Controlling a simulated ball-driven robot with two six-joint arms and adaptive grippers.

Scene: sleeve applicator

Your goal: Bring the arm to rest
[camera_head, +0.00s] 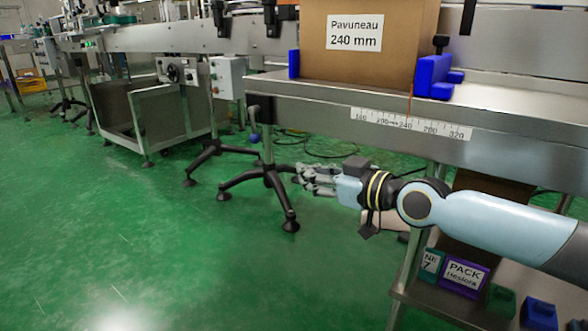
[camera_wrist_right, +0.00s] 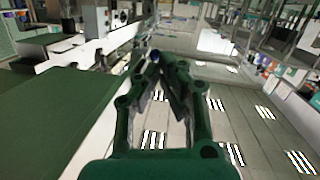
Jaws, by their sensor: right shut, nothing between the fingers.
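My right arm comes in from the right in the head view. Its gripper (camera_head: 306,178) points left, shut and empty, in front of and below the steel table edge. It touches nothing that I can see. In the right wrist view the gripper's fingers (camera_wrist_right: 157,62) meet at their tips with nothing between them. My left gripper is in neither view.
A cardboard box (camera_head: 383,62) labelled "Pavuneau 240 mm" stands between blue stops (camera_head: 430,75) on the steel table (camera_head: 300,100). A ruler strip (camera_head: 411,123) runs along its edge. A low shelf holds a purple PACK box (camera_head: 464,275). Green floor (camera_head: 150,240) lies open at left.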

